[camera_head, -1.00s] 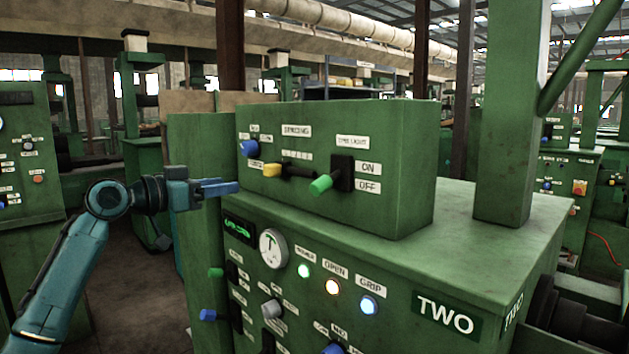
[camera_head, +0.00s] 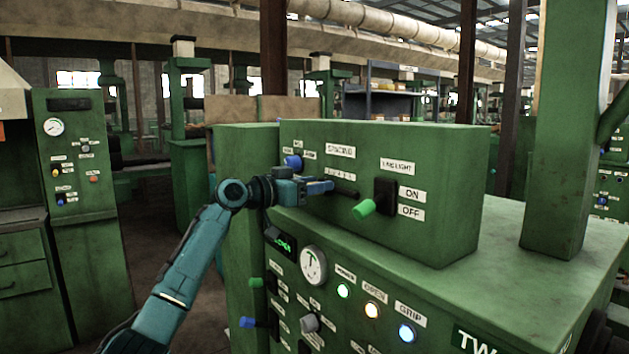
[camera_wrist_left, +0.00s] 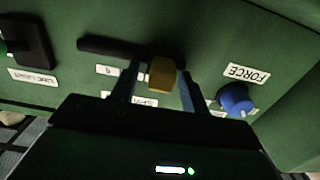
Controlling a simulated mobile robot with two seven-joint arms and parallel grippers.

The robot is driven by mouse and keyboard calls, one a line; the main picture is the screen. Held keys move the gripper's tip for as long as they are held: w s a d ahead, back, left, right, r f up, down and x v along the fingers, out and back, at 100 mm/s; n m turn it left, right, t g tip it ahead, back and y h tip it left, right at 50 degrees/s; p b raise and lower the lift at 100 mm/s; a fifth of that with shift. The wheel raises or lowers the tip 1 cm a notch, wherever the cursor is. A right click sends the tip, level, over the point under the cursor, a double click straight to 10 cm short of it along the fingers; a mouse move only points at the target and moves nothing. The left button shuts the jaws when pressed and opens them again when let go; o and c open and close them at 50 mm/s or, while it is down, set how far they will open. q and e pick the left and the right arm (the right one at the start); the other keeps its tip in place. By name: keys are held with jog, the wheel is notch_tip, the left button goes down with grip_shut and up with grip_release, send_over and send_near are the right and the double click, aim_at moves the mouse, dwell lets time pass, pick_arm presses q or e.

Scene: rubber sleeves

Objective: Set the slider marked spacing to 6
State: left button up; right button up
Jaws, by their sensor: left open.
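The slider marked SPACING shows in the left wrist view as a yellow knob (camera_wrist_left: 162,75) at one end of a dark slot (camera_wrist_left: 112,48). Its SPACING label (camera_head: 341,151) is above the slot in the head view. There my left gripper (camera_head: 328,187) is in front of the panel and hides the yellow knob. In the left wrist view the open fingers of my left gripper (camera_wrist_left: 160,88) stand on either side of the knob, with gaps visible. The scale numbers are partly covered or too small to read. My right gripper is not in view.
A blue knob (camera_head: 292,162) marked FORCE in the wrist view sits beside the slider. A green-tipped switch (camera_head: 364,208) for the line light sticks out at the right, near its ON and OFF labels. Lit buttons (camera_head: 372,310) and a gauge (camera_head: 313,265) are on the panel below.

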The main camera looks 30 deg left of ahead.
pick_arm(q)
jog(key=shift+w, duration=0.1)
jog(key=shift+c, duration=0.4)
grip_shut()
